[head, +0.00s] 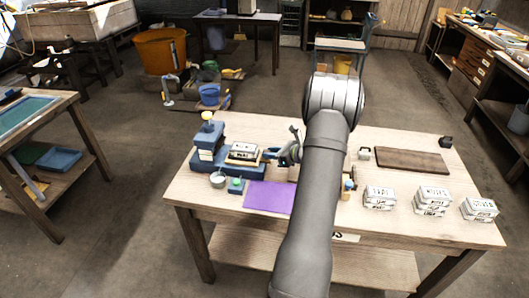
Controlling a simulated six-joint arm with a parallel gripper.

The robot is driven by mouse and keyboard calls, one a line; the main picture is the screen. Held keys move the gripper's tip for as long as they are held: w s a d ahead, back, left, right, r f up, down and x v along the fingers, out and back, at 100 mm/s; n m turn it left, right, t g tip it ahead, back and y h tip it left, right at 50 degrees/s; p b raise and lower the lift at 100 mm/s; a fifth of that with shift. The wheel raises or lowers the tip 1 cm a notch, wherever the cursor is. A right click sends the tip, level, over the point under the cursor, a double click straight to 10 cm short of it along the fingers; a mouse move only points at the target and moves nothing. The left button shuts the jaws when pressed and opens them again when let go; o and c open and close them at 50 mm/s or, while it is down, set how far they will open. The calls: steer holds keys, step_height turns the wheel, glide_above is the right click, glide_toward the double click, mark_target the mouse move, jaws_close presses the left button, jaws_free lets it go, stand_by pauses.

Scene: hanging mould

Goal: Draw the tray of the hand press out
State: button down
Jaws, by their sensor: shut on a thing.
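The blue hand press (207,141) stands at the left of the wooden table, with a pale stack under its raised part and a knob on top. Its low blue tray (262,168) reaches out to the right, and a white block with dark lettering (243,152) sits over it. My gripper (277,155) is at the tray's right end, shut on the tray there. The exact grip is small and partly hidden by my wrist, and my arm covers the middle of the table.
A small bowl (218,180), a green-topped item (236,186) and a purple mat (268,197) lie in front of the press. Lettered white blocks (379,198) stand at the front right. A dark brown board (411,160) lies behind them. Bare tabletop shows between.

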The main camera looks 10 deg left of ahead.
steer(key=c, duration=1.2)
jaws_free()
steer(key=shift+o, duration=0.2)
steer(key=v, duration=1.7)
steer(key=shift+d+r, duration=0.2)
steer(key=shift+r, duration=0.05)
steer(key=shift+a, duration=0.1)
steer(key=x, duration=1.7)
steer(key=shift+a+f, duration=0.15)
steer(key=shift+f, duration=0.1)
